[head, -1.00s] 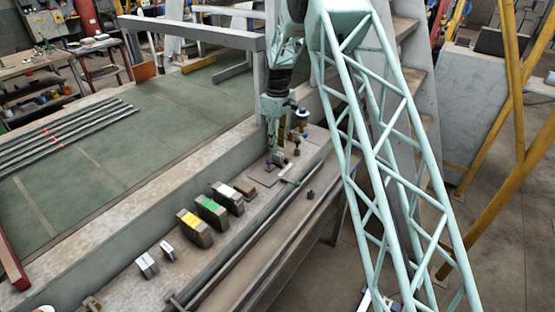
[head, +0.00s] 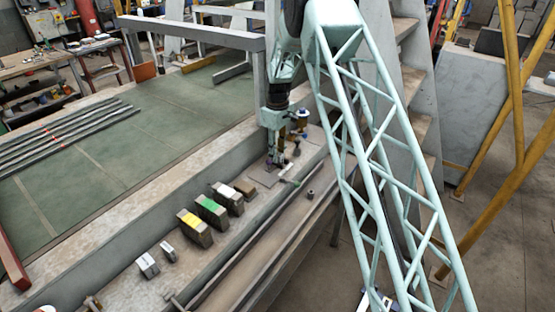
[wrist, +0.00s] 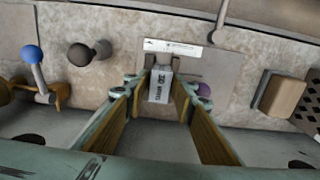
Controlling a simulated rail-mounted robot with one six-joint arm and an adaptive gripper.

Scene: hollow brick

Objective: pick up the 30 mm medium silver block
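A small silver block (wrist: 160,85) marked with what looks like "30 mm" lies between the fingertips of my gripper (wrist: 162,92) in the wrist view. The two yellowish finger pads stand on either side of it, their far ends very close to its sides. I cannot tell whether they touch it. In the head view my gripper (head: 273,160) points down over a small plate (head: 266,177) on the bench. The block between the fingers is too small to make out there. Two other silver blocks (head: 148,264) and (head: 168,250) stand at the lower left.
A yellow-marked block (head: 196,228), a green-marked block (head: 212,210), a white-topped block (head: 228,198) and a brown block (head: 244,188) stand in a row. A white label strip (wrist: 172,47) lies beyond the fingertips. A blue-knobbed lever (wrist: 32,55) stands at the left.

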